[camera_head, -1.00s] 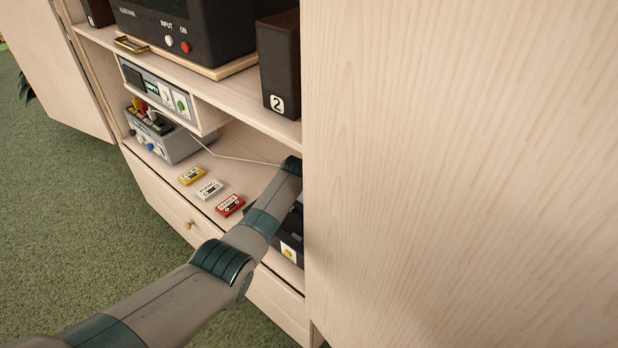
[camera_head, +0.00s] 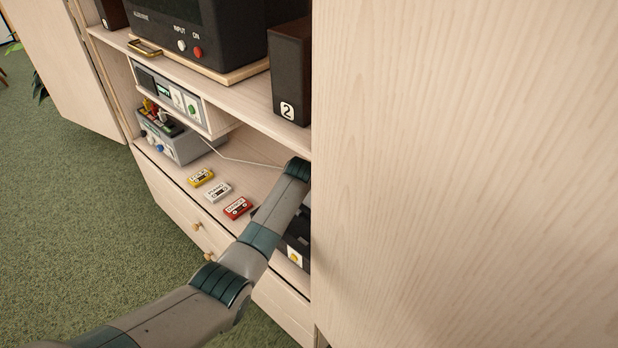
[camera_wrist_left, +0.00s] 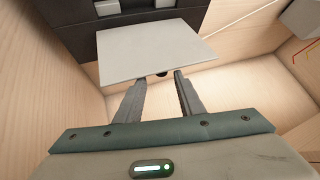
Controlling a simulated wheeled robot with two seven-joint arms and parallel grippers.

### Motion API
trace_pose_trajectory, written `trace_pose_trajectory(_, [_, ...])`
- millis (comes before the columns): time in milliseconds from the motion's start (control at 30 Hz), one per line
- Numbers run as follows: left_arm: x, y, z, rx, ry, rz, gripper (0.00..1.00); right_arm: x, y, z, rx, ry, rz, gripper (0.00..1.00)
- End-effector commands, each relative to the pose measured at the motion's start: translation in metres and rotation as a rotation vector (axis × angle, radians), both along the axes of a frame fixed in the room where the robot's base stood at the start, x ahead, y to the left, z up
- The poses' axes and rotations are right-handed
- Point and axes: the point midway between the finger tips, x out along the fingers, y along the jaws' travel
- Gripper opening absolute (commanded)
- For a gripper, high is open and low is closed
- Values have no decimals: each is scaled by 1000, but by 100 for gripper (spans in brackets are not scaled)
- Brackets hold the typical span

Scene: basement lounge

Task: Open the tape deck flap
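The dark tape deck (camera_head: 298,238) stands on the lower shelf, mostly hidden behind my left arm and the large wooden panel at the right. In the left wrist view, a pale grey plate (camera_wrist_left: 155,50), apparently the flap, stands out in front of the dark deck body (camera_wrist_left: 75,28). A small dark knob (camera_wrist_left: 162,74) shows at its near edge. My left gripper (camera_wrist_left: 160,78) is open, its fingertips close to that edge on either side of the knob; contact cannot be told. The head view hides this gripper. My right gripper is not in view.
Yellow (camera_head: 201,177), white (camera_head: 218,191) and red (camera_head: 238,207) cassettes lie on the shelf, left of my arm. A grey control box (camera_head: 172,138) stands farther left. Speaker 2 (camera_head: 290,75) is on the shelf above. The wooden panel (camera_head: 460,170) closes off the right.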

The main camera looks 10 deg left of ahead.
Motion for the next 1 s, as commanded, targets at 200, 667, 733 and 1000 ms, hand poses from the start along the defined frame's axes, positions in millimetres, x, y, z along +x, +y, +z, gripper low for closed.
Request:
trace_pose_trajectory(200, [-18,2,19,0,-1,0,35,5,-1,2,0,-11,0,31])
trace_pose_trajectory(667, [-61,7,67,-1,-1,-2,35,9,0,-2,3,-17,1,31])
trace_pose_trajectory(733, [-67,8,73,-1,1,-2,35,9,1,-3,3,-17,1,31])
trace_pose_trajectory(1000, [-83,11,91,0,2,-2,35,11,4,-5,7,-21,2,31])
